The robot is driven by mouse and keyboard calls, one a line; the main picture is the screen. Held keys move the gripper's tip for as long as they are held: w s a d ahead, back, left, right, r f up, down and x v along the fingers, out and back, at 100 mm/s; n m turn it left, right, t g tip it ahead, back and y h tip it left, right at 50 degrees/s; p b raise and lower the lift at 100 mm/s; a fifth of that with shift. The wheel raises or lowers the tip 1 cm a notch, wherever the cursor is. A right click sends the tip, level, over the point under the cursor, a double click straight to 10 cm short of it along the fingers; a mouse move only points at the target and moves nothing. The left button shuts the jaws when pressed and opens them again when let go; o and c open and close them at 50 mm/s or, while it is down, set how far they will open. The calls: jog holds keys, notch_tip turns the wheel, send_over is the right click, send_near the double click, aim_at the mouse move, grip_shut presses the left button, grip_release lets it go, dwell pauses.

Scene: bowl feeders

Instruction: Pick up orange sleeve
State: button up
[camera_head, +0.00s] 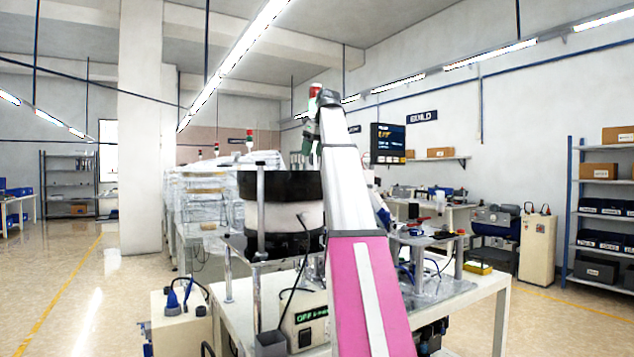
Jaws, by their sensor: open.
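I cannot make out an orange sleeve in this view. My own arm, a long white link with a pink lower part, rises through the middle of the picture and covers part of the workbench. My gripper cannot be made out; the far end of the arm is small and partly hidden behind the link. A dark bowl feeder (280,186) with a pale middle band stands on the white workbench (241,312), just left of my arm.
A control box with a green display (312,315) sits below the feeder. A metal fixture plate (440,291) lies right of my arm. A white cabinet (537,246) and shelves with bins (603,210) stand at the right. Open floor (70,285) lies at the left.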

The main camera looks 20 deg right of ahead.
jog(key=x, duration=1.1)
jog(key=shift+s+a, duration=0.1)
jog(key=shift+s, duration=0.05)
jog(key=c, duration=1)
